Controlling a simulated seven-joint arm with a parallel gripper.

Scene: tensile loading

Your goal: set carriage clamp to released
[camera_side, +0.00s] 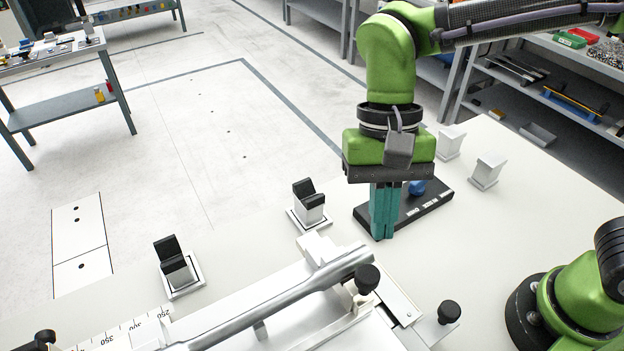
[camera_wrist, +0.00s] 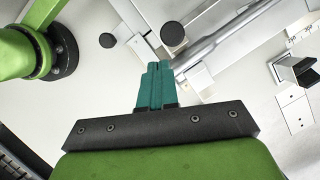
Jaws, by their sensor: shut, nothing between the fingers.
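My gripper (camera_side: 383,234) points straight down with its teal fingers together and nothing between them. It is in front of a black panel (camera_side: 434,198) with white labels and a blue knob (camera_side: 417,187), partly hidden by the fingers. In the wrist view my gripper's tips (camera_wrist: 158,66) appear near a round black knob (camera_wrist: 173,34). The silver rail fixture (camera_side: 290,292) carries a black knob (camera_side: 367,278), and another black knob (camera_side: 449,312) stands to its right. I cannot tell which part is the carriage clamp, or its setting.
Two black-topped holders (camera_side: 309,205) (camera_side: 174,265) stand on the left of the white table. Two pale blocks (camera_side: 487,174) (camera_side: 451,141) stand at the back right. A printed scale (camera_side: 125,332) lies at the lower left. The tabletop right of the panel is clear.

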